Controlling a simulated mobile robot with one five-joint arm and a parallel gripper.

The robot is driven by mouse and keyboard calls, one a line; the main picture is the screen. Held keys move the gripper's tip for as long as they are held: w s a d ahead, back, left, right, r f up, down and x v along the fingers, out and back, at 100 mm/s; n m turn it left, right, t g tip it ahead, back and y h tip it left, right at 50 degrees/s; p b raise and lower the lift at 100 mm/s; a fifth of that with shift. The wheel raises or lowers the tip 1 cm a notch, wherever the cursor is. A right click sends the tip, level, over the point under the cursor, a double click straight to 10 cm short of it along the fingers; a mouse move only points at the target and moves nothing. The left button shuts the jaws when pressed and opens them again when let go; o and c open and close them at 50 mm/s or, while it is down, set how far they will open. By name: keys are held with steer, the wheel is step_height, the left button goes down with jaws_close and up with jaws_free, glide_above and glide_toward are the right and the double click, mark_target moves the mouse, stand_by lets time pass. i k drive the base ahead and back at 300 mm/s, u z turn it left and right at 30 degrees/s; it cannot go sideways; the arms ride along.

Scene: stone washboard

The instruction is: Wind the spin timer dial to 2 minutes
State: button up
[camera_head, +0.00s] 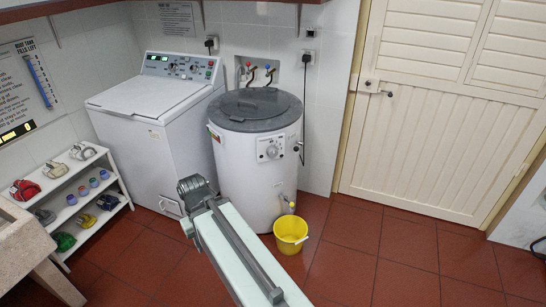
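A white round spin dryer (229,163) with a dark grey lid (254,105) stands against the tiled wall, upright, its lid down. A small panel on its front carries a round dial (271,152), too small for me to read its marks or setting. My arm reaches up from the bottom of the picture and ends in a dark grey block, my gripper (195,190), low in front of the gap between the dryer and the washing machine. It is below and left of the dial and looks apart from it. I cannot make out its fingers or anything in it.
A white washing machine (155,100) stands left of the dryer. A yellow bucket (290,232) is on the floor under the dryer's spout. A white shelf (88,215) with several small items and a stone basin (20,240) are at left. The red floor at right is clear.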

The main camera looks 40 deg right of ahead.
mark_target(272, 151)
steer(key=i, duration=1)
steer(key=u, duration=0.05)
